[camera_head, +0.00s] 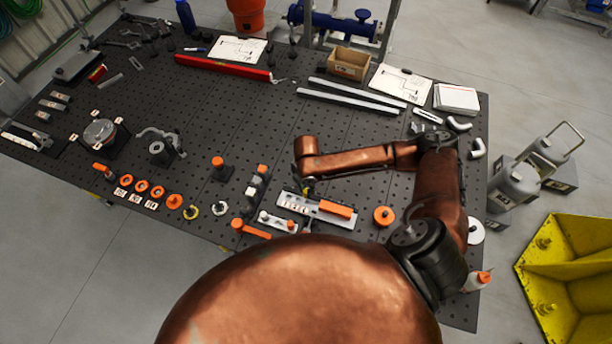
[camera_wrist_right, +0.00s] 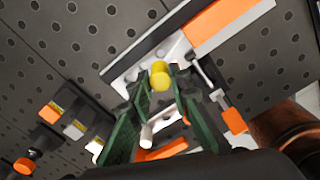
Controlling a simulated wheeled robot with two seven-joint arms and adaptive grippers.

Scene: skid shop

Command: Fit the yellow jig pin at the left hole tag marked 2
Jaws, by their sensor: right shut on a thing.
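The yellow jig pin (camera_wrist_right: 160,75) shows as a rounded yellow end between the fingertips of my right gripper (camera_wrist_right: 161,86), which is shut on it. In the head view my right gripper (camera_head: 308,187) hangs above the left part of a light metal jig plate (camera_head: 330,217) with an orange bar. The plate also shows beyond the pin in the wrist view (camera_wrist_right: 147,61). Whether the pin touches the plate or sits over a hole cannot be told. The tag numbers are too small to read. My left gripper is out of view.
An orange disc (camera_head: 383,215) lies to the right. The perforated table (camera_head: 225,120) has free room behind.

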